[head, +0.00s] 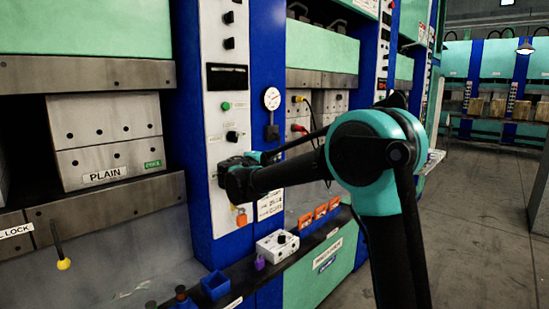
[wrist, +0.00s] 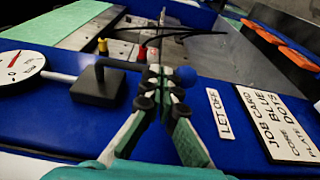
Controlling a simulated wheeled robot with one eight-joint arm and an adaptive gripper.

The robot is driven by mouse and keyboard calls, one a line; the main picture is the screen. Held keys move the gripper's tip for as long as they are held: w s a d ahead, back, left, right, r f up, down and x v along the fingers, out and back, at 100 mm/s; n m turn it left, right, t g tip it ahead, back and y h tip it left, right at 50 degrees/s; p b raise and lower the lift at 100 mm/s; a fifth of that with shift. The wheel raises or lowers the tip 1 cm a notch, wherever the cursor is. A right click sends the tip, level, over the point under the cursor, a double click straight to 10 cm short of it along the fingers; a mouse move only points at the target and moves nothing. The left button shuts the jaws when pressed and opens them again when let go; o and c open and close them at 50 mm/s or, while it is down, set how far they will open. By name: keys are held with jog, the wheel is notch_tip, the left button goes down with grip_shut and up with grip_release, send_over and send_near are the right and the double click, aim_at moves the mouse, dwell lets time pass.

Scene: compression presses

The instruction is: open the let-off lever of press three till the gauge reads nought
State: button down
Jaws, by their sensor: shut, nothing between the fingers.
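The let-off lever (wrist: 118,65) is a bent black bar on a black block, right of the gauge in the wrist view. A blue ball (wrist: 185,76) shows just beyond my fingers, seemingly the lever's knob. My gripper (wrist: 160,76) is shut and empty, its tips overlapping the bar between block and ball; I cannot tell whether they touch it. The white gauge (wrist: 22,66) has a red needle, its figures too small to read. The gauge (head: 272,98) and black lever block (head: 272,132) also show in the head view, where my fingertips are not clear.
A LET OFF label (wrist: 220,113) and a job card (wrist: 283,122) are on the blue column. Left in the head view is a press with a PLAIN block (head: 106,150). A ledge carries a white box (head: 277,246) and orange holders (head: 320,211). Floor is clear at right.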

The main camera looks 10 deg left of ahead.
jog(key=shift+w+d+f, duration=0.1)
jog(key=shift+w+d, duration=0.05)
jog(key=shift+w, duration=0.05)
jog(key=shift+w+d+f+n+t+h, duration=0.2)
jog(key=shift+w+d+n+t+h, duration=0.25)
jog(key=shift+w+d+t, duration=0.7)
jog(key=shift+w+d+r+n+t+h, duration=0.15)
jog(key=shift+w+d+r+t, duration=0.25)
jog(key=shift+w+d+t, duration=0.25)
jog(key=shift+w+d+r+n+t+h, duration=0.15)
jog(key=shift+w+d+r+t, duration=0.25)
jog(key=shift+w, duration=0.45)
jog(key=shift+w+d+r+n+t+h, duration=0.15)
jog(key=shift+w+d+r+t, duration=0.3)
jog(key=shift+w+t, duration=0.25)
jog(key=shift+w, duration=0.1)
